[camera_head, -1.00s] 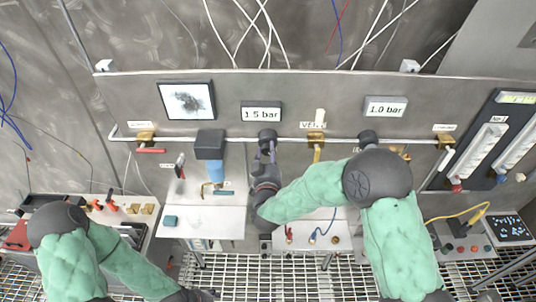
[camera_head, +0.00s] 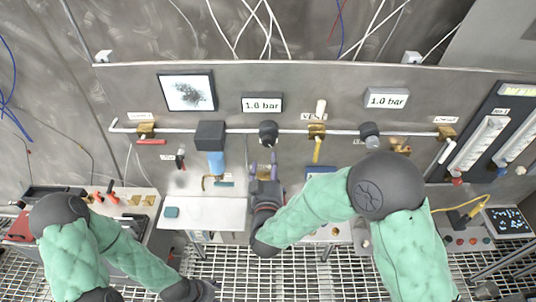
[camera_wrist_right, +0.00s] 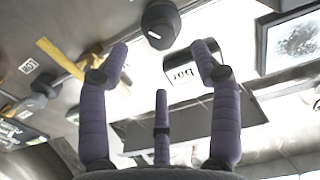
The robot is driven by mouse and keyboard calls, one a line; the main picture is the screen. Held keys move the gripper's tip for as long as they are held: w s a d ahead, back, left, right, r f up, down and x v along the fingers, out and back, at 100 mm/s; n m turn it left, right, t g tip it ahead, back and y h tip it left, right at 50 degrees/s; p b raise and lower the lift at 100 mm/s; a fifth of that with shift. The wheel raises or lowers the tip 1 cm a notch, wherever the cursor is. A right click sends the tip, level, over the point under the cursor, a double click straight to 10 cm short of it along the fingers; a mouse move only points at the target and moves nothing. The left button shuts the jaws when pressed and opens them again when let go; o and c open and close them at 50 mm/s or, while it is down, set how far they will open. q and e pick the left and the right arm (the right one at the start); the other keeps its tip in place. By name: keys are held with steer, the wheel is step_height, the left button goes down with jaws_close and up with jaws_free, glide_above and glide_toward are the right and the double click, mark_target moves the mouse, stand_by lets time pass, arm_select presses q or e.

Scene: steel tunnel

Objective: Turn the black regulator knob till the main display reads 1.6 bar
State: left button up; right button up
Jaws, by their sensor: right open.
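The black regulator knob (camera_head: 268,131) sits on the pipe along the panel, below the main display (camera_head: 262,104), which reads 1.6 bar. My right gripper (camera_head: 263,160) is open and empty just below the knob, apart from it. In the right wrist view the knob (camera_wrist_right: 160,24) with its white mark is beyond the spread fingers (camera_wrist_right: 161,58). The main display (camera_wrist_right: 184,72) shows there partly, behind a finger. My left gripper (camera_head: 206,289) is low in the head view, away from the panel; its fingers are not clear.
A second display (camera_head: 387,100) reads 1.0 bar, above another dark knob (camera_head: 369,134). A yellow-handled valve (camera_head: 317,146) stands right of the regulator knob, and a filter with a blue bowl (camera_head: 215,160) stands left. A white shelf (camera_head: 205,213) juts out below.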

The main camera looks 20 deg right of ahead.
mark_target(268, 144)
steer(key=v, duration=0.3)
steer(key=shift+s, duration=0.15)
steer(key=shift+m, duration=0.5)
steer(key=b+x, duration=0.9)
steer(key=x, duration=0.3)
steer(key=shift+r, duration=0.15)
steer(key=c, duration=1.1)
